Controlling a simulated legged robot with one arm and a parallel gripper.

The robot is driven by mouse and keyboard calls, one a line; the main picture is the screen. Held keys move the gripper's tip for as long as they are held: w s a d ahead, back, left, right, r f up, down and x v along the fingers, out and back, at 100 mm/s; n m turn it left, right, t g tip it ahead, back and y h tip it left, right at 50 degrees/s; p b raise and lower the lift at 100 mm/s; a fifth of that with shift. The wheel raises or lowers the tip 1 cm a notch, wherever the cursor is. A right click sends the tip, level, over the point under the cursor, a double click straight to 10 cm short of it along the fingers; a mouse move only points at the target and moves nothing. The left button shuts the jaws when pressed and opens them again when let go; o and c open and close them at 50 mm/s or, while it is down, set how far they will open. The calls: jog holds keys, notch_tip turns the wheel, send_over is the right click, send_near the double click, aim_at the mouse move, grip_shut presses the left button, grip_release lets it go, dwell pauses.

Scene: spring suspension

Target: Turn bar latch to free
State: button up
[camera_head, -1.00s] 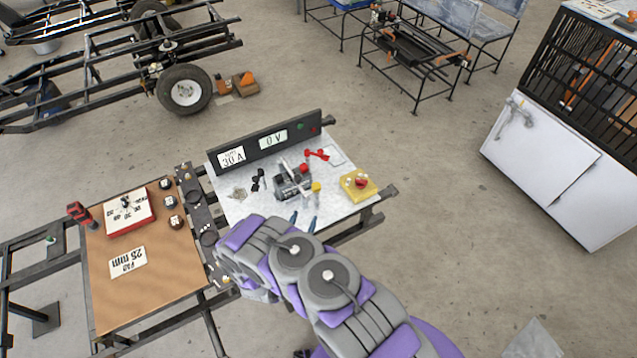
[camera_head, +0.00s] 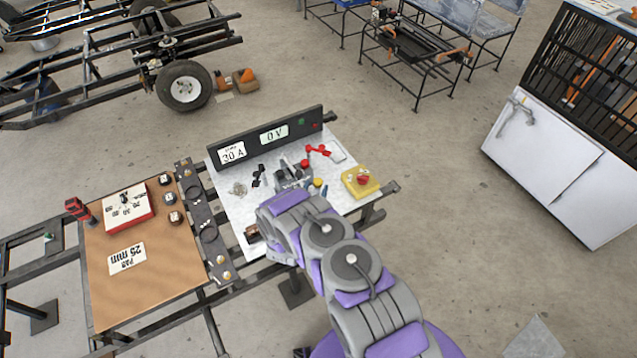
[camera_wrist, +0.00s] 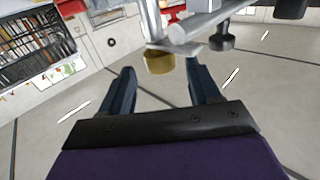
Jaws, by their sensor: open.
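A small grey metal fixture (camera_head: 290,177) stands on the light bench top, partly hidden behind my arm. A yellow-tipped part (camera_head: 317,183) shows at its right side. In the wrist view a brass-coloured cylinder end (camera_wrist: 159,62) hangs below a silver rod, and a silver bar (camera_wrist: 200,25) with a dark knob (camera_wrist: 222,38) crosses above it. I cannot tell which part is the bar latch. My gripper (camera_wrist: 160,72) is open, its dark blue fingers on either side of the brass end in the picture; contact is not clear. In the head view my arm mostly hides the gripper.
A black panel (camera_head: 268,137) reading 30 A and 0 V stands along the bench's back. A red clamp-like part (camera_head: 318,151) and a yellow box with a red button (camera_head: 361,181) lie close to the fixture. A brown board (camera_head: 140,285) is at left.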

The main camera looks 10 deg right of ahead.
aim_at(315, 185)
jog(key=x, duration=0.3)
jog(key=shift+w+a, duration=0.15)
jog(key=shift+a, duration=0.2)
jog(key=shift+w+d, duration=0.3)
jog(key=shift+d, duration=0.4)
jog(key=shift+a, duration=0.4)
jog(key=c, duration=0.6)
jog(key=shift+d, duration=0.15)
jog(key=c, duration=0.4)
